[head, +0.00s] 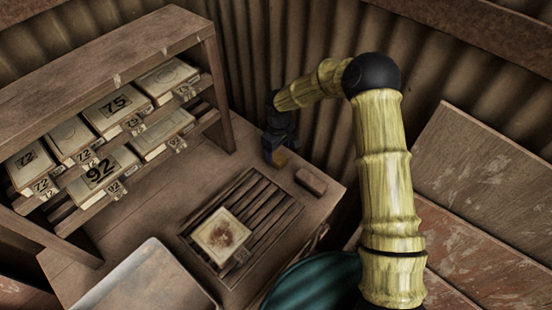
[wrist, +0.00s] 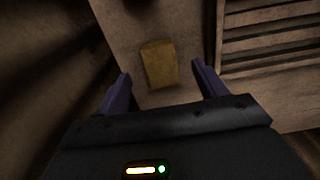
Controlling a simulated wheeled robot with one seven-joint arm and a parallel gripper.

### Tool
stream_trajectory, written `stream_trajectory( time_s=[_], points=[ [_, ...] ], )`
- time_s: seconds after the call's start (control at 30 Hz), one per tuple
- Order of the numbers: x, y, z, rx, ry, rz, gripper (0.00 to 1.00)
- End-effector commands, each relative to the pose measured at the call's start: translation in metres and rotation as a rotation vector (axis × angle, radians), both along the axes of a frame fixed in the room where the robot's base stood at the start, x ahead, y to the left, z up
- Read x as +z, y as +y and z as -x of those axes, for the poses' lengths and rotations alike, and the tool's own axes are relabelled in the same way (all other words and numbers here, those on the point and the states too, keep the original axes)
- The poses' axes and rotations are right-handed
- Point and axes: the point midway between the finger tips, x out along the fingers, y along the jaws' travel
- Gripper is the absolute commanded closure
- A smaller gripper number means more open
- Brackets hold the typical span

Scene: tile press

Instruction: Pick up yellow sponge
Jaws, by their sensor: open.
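The yellow sponge (wrist: 158,64) lies on the wooden bench in the wrist view, ahead of my gripper and between the lines of its two fingers. The sponge appears apart from both fingers.
A slatted rack (head: 270,215) holds a stained tile (head: 221,236). A shelf (head: 215,95) with several numbered boxes stands left. Corrugated walls (head: 300,50) close off the back. A pale tray (head: 145,280) lies in front.

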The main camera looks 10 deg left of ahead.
Motion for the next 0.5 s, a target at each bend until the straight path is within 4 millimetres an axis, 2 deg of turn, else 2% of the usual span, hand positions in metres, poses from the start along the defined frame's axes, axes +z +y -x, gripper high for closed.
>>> stream_trajectory(
  time_s=[0.33,0.5],
  points=[
    [-0.04,-0.002,0.001,0.0,0.003,0.001,0.29],
    [-0.05,-0.002,0.001,0.001,0.001,0.0,0.29]
  ],
)
